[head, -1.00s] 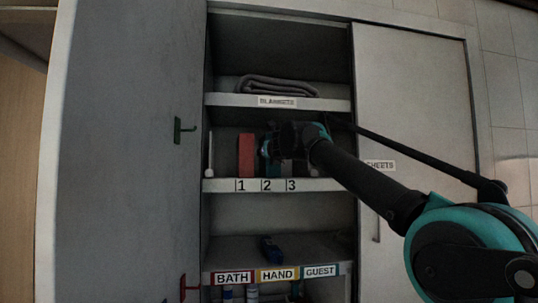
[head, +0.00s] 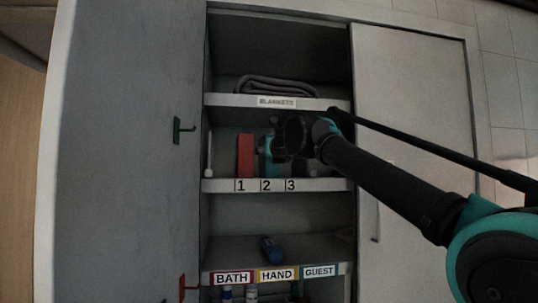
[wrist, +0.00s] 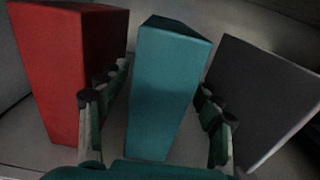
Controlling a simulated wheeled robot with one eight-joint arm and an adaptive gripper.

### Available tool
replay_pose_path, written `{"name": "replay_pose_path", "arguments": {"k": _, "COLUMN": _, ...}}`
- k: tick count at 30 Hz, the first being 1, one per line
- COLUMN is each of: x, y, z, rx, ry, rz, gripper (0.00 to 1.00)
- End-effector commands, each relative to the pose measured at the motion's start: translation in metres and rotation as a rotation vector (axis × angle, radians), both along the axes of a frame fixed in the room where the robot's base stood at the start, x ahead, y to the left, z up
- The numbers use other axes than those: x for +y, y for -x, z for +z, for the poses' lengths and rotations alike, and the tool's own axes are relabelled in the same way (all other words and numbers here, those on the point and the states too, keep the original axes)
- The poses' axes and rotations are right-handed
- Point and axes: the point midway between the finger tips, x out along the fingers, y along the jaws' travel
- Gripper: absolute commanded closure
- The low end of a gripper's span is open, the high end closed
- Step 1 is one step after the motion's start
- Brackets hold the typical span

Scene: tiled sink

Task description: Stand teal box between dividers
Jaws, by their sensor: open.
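The teal box (wrist: 168,92) stands upright in the middle of the wrist view, its top leaning slightly right in the picture. My gripper (wrist: 158,118) is open, with one finger on each side of the box; I cannot tell whether either finger touches it. In the head view the teal box (head: 267,170) is partly hidden by my gripper (head: 272,148) at the numbered shelf, near label 2. A red box (wrist: 75,75) stands to its left, and it also shows in the head view (head: 245,155). A dark grey panel-like object (wrist: 262,100) stands to the right. I cannot clearly identify dividers.
The numbered shelf (head: 222,186) carries labels 1, 2 and 3. Folded dark blankets (head: 276,87) lie on the shelf above. A blue item (head: 270,249) lies on the shelf below. An open door (head: 120,150) is at left and a closed door (head: 430,120) at right.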

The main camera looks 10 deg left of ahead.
Motion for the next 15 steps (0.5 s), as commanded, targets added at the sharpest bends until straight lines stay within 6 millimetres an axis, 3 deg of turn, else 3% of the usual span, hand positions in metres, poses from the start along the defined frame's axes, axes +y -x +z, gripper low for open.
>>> {"name": "replay_pose_path", "arguments": {"k": 6, "x": -0.011, "y": 0.039, "z": 0.0, "rx": 0.0, "ry": 0.0, "rz": 0.002, "gripper": 0.35}}
{"name": "replay_pose_path", "arguments": {"k": 15, "x": -0.018, "y": 0.065, "z": 0.0, "rx": 0.0, "ry": 0.0, "rz": 0.002, "gripper": 0.35}}
